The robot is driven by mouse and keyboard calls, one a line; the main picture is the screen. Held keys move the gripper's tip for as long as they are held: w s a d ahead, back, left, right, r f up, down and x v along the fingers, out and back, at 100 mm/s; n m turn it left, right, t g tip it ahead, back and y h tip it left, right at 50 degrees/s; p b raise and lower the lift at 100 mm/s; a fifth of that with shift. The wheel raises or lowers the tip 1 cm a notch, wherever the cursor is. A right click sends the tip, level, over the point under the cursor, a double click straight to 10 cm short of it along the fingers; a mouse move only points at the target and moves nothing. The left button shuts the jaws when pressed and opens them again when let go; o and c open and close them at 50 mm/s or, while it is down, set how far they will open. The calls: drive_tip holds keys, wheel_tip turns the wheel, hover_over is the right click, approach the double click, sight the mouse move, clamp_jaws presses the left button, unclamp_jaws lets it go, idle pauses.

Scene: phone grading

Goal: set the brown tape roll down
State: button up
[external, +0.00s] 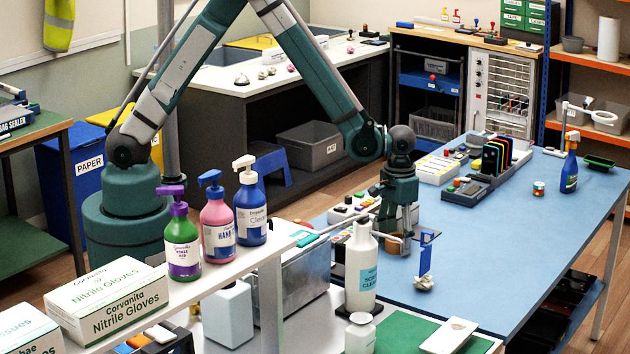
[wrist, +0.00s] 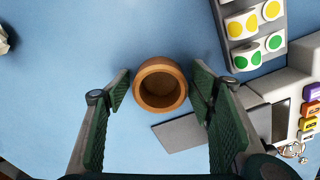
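The brown tape roll (wrist: 163,64) lies between the two fingers of my gripper (wrist: 160,88) in the wrist view, with its round hole facing the camera. A narrow strip of blue table shows on each side between roll and fingers, so my gripper looks open around it. In the external view my gripper (external: 396,236) points down low over the blue table (external: 465,225). The roll (external: 393,243) shows there partly, at the fingertips, and seems to rest on the table. The exact contact under it is hidden.
A grey holder with yellow and green sticker rolls (wrist: 236,30) stands at upper right in the wrist view. A flat grey plate (wrist: 180,133) lies close beside the roll. A white bottle (external: 361,270) and blue upright piece (external: 426,255) stand near my gripper.

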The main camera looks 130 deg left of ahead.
drive_tip(key=shift+r, duration=0.2)
idle(0.3)
wheel_tip(320, 180, up, 12)
drive_tip(key=p, duration=0.1)
idle(0.6)
idle(0.6)
